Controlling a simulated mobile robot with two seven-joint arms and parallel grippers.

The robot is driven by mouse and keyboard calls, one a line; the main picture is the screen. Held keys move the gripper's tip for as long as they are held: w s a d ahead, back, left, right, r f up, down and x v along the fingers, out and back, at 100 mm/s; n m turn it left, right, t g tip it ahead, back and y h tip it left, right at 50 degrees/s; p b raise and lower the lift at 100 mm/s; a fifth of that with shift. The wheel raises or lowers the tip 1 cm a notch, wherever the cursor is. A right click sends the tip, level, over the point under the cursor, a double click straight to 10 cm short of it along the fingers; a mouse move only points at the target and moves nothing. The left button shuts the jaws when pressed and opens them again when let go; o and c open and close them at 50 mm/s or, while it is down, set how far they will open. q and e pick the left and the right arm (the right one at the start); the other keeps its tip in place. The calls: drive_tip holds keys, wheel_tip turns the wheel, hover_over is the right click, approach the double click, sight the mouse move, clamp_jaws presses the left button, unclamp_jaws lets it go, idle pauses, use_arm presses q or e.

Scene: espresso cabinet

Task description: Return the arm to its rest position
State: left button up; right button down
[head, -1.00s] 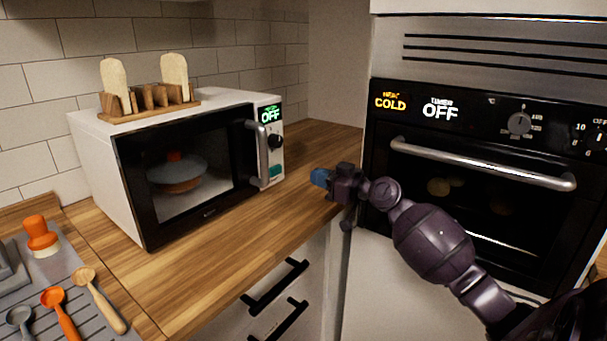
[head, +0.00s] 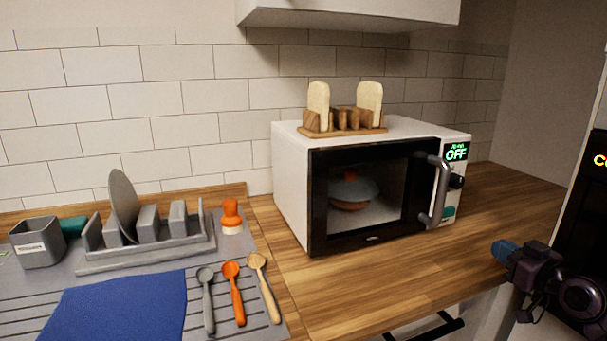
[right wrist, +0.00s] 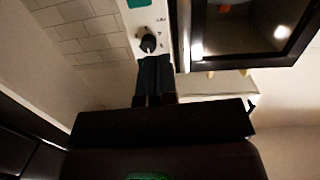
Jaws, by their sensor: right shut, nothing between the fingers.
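My right gripper (head: 503,251) is at the right side of the head view, above the counter's front edge. It is shut and empty, with blue fingertips pointing left. In the right wrist view the shut fingers (right wrist: 154,80) show below the microwave's dark knob, apart from any object I can make out. The microwave (head: 370,190) stands to the left of the gripper with its door shut. A lidded pan (head: 352,190) shows through its glass, and its display reads OFF. My left gripper is in neither view.
The wooden counter (head: 440,262) is bare in front of the microwave. A toast rack (head: 345,122) with bread stands on top of it. At left are a dish rack (head: 150,248), a blue cloth (head: 118,305), several spoons and an orange-handled brush (head: 231,217). The oven (head: 580,205) is at the right edge.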

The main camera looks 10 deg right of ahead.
drive_tip(key=shift+g+h, duration=0.5)
drive_tip(key=shift+h, duration=0.3)
drive_tip(key=s+a+f, duration=0.1)
drive_tip(key=f, duration=0.2)
drive_tip(key=s+a+f, duration=0.1)
drive_tip(key=a+f, duration=0.1)
drive_tip(key=s+a+f, duration=0.1)
drive_tip(key=f, duration=0.2)
drive_tip(key=shift+s+a+f+p, duration=0.2)
drive_tip(key=shift+s+f+p, duration=0.1)
drive_tip(key=shift+s+p, duration=0.1)
use_arm(q)
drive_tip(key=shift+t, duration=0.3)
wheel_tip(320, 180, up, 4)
drive_tip(key=p, duration=0.3)
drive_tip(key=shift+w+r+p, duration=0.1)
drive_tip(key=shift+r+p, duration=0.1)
drive_tip(key=shift+p, duration=0.2)
use_arm(e)
drive_tip(key=s+a+f+g, duration=0.2)
drive_tip(key=s+a+f, duration=0.7)
drive_tip(key=s, duration=0.4)
drive_tip(key=s+a+f+g, duration=0.2)
drive_tip(key=s+a+f, duration=0.7)
drive_tip(key=s, duration=0.4)
drive_tip(key=shift+s+a+m+g+h, duration=0.2)
drive_tip(key=shift+s+m+g+h, duration=0.05)
drive_tip(key=shift+m+g+h, duration=0.15)
